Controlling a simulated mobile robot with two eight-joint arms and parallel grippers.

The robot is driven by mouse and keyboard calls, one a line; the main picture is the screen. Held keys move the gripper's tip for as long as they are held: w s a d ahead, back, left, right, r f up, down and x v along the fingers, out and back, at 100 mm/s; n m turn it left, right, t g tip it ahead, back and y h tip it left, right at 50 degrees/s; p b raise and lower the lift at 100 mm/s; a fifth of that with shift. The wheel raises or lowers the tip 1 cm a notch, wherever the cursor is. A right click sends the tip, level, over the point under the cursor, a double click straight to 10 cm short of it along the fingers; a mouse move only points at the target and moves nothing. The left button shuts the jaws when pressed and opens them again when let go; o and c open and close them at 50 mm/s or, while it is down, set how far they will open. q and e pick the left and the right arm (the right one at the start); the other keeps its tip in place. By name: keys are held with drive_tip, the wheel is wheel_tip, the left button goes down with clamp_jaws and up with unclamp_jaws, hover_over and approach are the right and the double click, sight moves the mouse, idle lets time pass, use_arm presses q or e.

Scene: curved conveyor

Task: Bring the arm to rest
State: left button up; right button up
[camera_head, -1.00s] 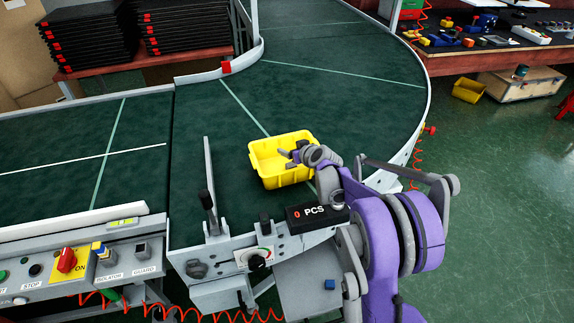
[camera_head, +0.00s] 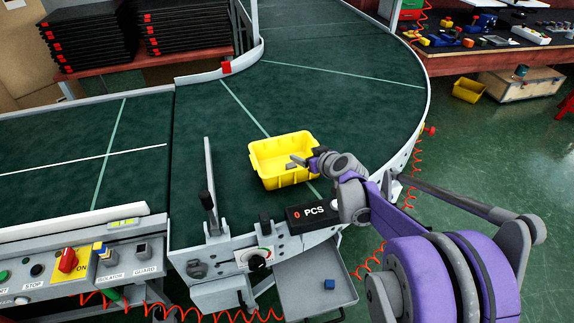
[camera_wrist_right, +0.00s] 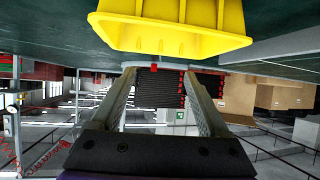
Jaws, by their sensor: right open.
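My right arm reaches in from the lower right in the head view. Its gripper (camera_head: 300,162) is at the right rim of the yellow bin (camera_head: 268,183), over or beside it; I cannot tell whether it touches. In the right wrist view the two fingers (camera_wrist_right: 160,92) stand apart with nothing between them. The yellow bin (camera_wrist_right: 170,35) shows at the top of that view, beyond the fingertips. The bin stands on the green curved conveyor (camera_head: 330,105). My left gripper is not in view.
A counter box reading "0 PCS" (camera_head: 312,214) sits on the conveyor's near edge, close under my right wrist. A small blue cube (camera_head: 330,284) lies on a grey tray (camera_head: 300,297) below. Control switches (camera_head: 68,260) line the left front. Black stacked trays (camera_head: 90,38) stand at the back left.

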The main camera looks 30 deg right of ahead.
idle(0.4)
drive_tip(key=s+a+r+g+y+p, duration=0.2)
drive_tip(key=s+a+r+g+p, duration=0.1)
drive_tip(key=s+a, duration=1)
drive_tip(key=s+a+f+g+p, duration=0.1)
drive_tip(key=s+a+g, duration=0.1)
drive_tip(key=s, duration=0.6)
drive_tip(key=s+a+f+g+h+p, duration=0.1)
drive_tip(key=s+a+p, duration=0.1)
drive_tip(key=s+a, duration=0.3)
drive_tip(key=s, duration=0.3)
drive_tip(key=shift+a+f+g+h, duration=0.25)
drive_tip(key=shift+g+h, duration=0.05)
drive_tip(key=shift+g, duration=0.1)
drive_tip(key=shift+s, duration=0.1)
